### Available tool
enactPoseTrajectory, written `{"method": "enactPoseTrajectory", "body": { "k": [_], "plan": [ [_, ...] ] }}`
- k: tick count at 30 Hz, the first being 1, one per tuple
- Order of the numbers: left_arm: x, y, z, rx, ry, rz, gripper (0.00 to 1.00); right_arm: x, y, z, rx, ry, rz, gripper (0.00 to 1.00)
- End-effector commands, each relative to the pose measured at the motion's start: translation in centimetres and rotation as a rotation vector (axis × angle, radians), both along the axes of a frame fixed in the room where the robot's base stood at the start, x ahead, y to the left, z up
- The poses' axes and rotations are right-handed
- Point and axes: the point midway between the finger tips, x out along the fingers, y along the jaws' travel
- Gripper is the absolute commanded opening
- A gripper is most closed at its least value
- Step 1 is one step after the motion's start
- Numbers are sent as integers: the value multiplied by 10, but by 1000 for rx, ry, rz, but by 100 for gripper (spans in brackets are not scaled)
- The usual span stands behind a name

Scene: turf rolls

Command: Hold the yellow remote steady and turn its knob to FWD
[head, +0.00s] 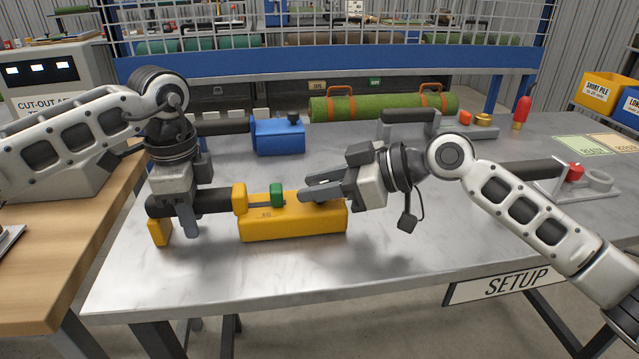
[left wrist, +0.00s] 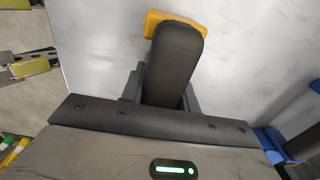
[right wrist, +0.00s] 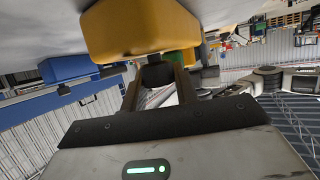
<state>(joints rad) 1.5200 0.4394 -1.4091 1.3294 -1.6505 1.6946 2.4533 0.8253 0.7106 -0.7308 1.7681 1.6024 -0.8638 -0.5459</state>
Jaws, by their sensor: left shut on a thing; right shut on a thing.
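The yellow remote (head: 292,224) lies on the metal table, with a green block (head: 277,195) on top and a dark handle (head: 215,201) running left to a yellow end cap (head: 159,232). My left gripper (head: 188,212) points down and is shut on the handle; in the left wrist view the handle (left wrist: 172,65) lies between its fingers. My right gripper (head: 308,188) comes in from the right, over the remote's right end. In the right wrist view it is shut on a dark knob (right wrist: 157,73) beside the yellow body (right wrist: 140,28). The knob's marking cannot be read.
A blue device (head: 279,138) with a dark handle stands behind the remote. A green turf roll (head: 380,106) with orange straps lies at the back. A grey device (head: 410,122) and a red bottle (head: 521,112) stand at the back right. The table's front is clear.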

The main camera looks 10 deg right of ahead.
Motion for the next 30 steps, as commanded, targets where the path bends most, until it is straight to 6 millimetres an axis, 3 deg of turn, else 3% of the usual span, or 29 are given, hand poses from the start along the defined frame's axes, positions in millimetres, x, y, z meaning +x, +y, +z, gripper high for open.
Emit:
{"method": "enactPoseTrajectory", "body": {
  "k": [15,30],
  "plan": [
    [-3,0,-6,4,12,-6,0,1,0,-3,0,2,339,7],
    [-3,0,-6,4,12,-6,0,0,-1,-3,-2,1,407,7]
  ]
}}
